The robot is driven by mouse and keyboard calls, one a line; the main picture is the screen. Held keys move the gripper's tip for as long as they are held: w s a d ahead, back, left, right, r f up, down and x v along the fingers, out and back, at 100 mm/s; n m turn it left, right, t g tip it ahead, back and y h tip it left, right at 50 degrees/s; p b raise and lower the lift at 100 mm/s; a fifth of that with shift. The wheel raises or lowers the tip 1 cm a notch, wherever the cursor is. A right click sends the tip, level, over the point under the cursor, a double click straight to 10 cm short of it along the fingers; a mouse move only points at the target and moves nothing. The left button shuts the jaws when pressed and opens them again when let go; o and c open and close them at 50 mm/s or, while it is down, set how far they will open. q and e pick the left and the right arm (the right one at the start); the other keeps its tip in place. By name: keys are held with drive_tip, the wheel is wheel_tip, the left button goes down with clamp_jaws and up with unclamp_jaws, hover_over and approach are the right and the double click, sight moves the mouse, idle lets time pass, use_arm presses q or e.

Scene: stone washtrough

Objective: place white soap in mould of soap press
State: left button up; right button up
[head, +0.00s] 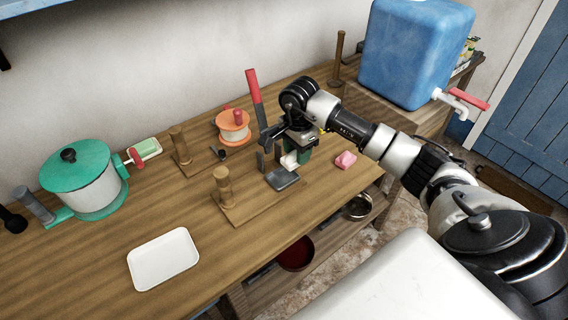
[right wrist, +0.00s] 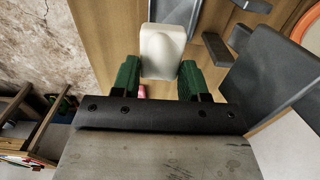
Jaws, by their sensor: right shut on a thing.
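The white soap (head: 289,161) is between the fingertips of my right gripper (head: 298,157), which is shut on it. In the right wrist view the soap (right wrist: 163,50) sticks out past the green fingers of the gripper (right wrist: 160,80). The soap press has a long red-topped lever (head: 255,88) and a grey plate-like part (head: 282,179) just below the soap. In the right wrist view grey press parts (right wrist: 265,70) lie to the right of the soap, apart from it. The soap's height above the press is unclear. The arm and gripper hide part of the press. My left gripper is out of view.
A pink soap bar (head: 345,160) lies right of the press. Wooden posts (head: 224,186), an orange-rimmed pot (head: 233,127), a green-lidded pot (head: 82,180) and a white tray (head: 163,259) stand to the left. A blue water container (head: 415,50) is at the back right.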

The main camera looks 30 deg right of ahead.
sight(286, 156)
drive_tip(key=a, duration=0.1)
drive_tip(key=w+a+f, duration=0.1)
drive_tip(key=shift+w+a+f, duration=0.1)
drive_tip(key=shift+a+f, duration=0.2)
wheel_tip(286, 156, down, 4)
drive_tip(key=shift+r+p, duration=0.1)
drive_tip(key=shift+p, duration=0.55)
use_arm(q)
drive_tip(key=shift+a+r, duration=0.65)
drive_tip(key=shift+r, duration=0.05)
use_arm(e)
drive_tip(key=shift+f, duration=0.25)
drive_tip(key=o, duration=0.9)
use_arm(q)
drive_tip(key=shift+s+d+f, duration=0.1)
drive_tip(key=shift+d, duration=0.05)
use_arm(e)
drive_tip(key=shift+r, duration=0.1)
